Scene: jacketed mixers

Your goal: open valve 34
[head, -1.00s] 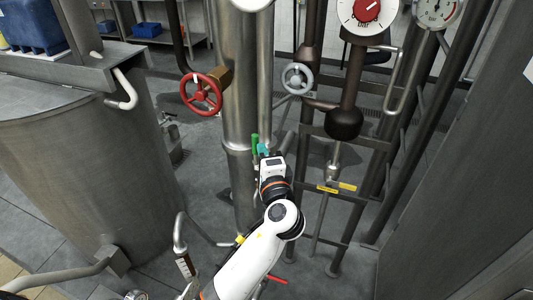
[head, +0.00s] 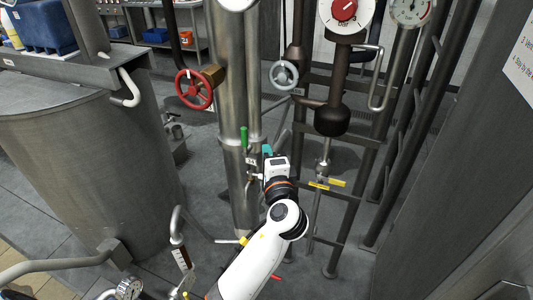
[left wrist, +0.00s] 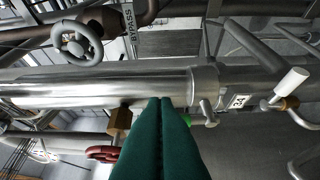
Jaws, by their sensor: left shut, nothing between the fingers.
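A small white tag (left wrist: 238,101) in the left wrist view seems to read 34; it hangs by the steel pipe fittings. In the head view a white tag (head: 252,161) sits just below an upright green handle (head: 244,137) on the vertical steel pipe. A bit of green (left wrist: 187,121) shows beside my fingers in the wrist view, mostly hidden. My left gripper (head: 267,150) is just right of the green handle, apart from it in the picture. Its green fingers (left wrist: 160,100) are shut and empty, in front of the pipe. My right gripper is not in view.
A red handwheel (head: 194,90) is left of the pipe and a grey handwheel (head: 284,75) right of it. A white-ended lever (left wrist: 291,82) is near the tag. A large steel tank (head: 85,170) stands at left, a grey panel (head: 470,170) at right.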

